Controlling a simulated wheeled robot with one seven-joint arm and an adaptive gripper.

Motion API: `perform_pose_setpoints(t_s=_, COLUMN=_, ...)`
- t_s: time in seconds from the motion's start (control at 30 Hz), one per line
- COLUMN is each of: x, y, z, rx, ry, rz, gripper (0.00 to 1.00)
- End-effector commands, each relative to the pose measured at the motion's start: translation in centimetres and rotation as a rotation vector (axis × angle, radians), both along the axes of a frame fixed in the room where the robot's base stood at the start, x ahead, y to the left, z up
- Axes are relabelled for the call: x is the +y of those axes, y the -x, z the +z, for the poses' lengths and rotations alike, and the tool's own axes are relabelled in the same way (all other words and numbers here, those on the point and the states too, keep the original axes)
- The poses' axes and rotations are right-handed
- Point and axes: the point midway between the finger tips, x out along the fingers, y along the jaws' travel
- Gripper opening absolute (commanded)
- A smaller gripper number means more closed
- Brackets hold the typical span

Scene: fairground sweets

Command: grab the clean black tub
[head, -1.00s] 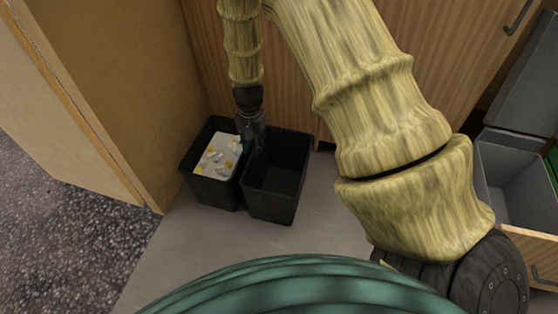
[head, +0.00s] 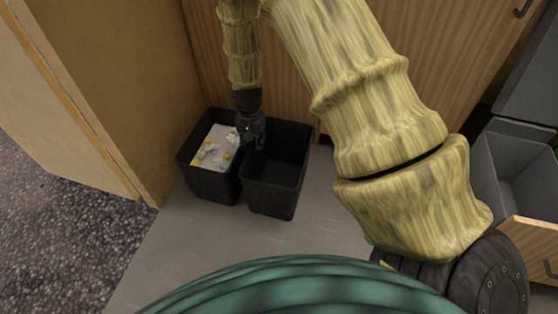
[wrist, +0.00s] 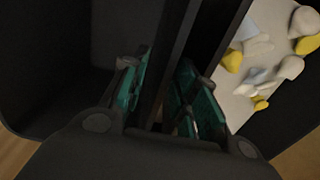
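Two black tubs stand side by side on the grey floor in the head view. The right one, the clean black tub (head: 272,190), looks empty. The left tub (head: 208,186) holds white and yellow scraps, which also show in the wrist view (wrist: 262,50). My gripper (head: 254,143) points down at the neighbouring rims between the tubs. In the wrist view its teal-padded fingers (wrist: 165,95) stand apart, with a dark tub wall (wrist: 172,50) running between them. Whether the pads touch that wall is hard to tell. The fingertips are partly hidden by shadow and the walls.
A wooden cabinet front (head: 440,60) stands close behind the tubs, and a tan panel (head: 110,70) stands to the left. At the right, a grey bin (head: 520,165) sits in an open drawer. The floor (head: 200,245) in front of the tubs is clear.

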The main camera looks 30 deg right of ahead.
Motion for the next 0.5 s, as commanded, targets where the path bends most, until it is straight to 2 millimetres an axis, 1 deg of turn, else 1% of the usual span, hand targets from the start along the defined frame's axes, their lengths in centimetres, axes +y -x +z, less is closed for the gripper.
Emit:
perform_pose_setpoints(t_s=0.03, x=0.0, y=0.0, z=0.01, rx=0.0, ry=0.0, rz=0.0, gripper=0.26)
perform_pose_setpoints(t_s=0.17, x=0.0, y=0.01, z=0.01, rx=0.0, ry=0.0, rz=0.0, gripper=0.02)
perform_pose_setpoints(t_s=0.2, x=0.0, y=0.01, z=0.0, rx=0.0, ry=0.0, rz=0.0, gripper=0.0)
perform_pose_setpoints(t_s=0.5, x=0.0, y=0.0, z=0.02, rx=0.0, ry=0.0, rz=0.0, gripper=0.0)
